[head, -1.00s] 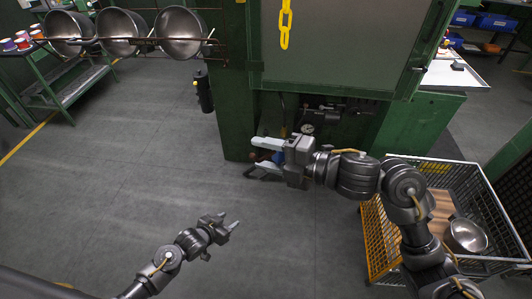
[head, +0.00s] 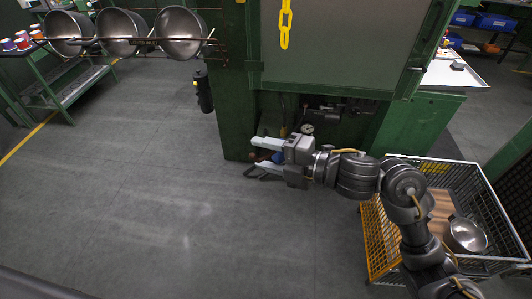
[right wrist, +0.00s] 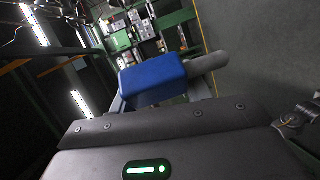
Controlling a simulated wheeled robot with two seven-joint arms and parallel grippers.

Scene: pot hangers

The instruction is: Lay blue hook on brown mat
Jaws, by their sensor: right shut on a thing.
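My right gripper (head: 262,157) is shut on the blue hook (right wrist: 153,80), in front of the green cabinet in the head view. The hook shows as a blue block between the fingers in the right wrist view; in the head view only a small blue bit shows, and its full shape is hidden. A brown surface (head: 440,208) lies inside the wire basket at the right, partly covered by a metal bowl; I take it for the brown mat. My left gripper is out of view.
The wire basket (head: 380,236) with yellow front stands at the right and holds a metal bowl (head: 467,236). Several bowls (head: 180,32) hang on a rack at the upper left. The floor at left and centre is clear.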

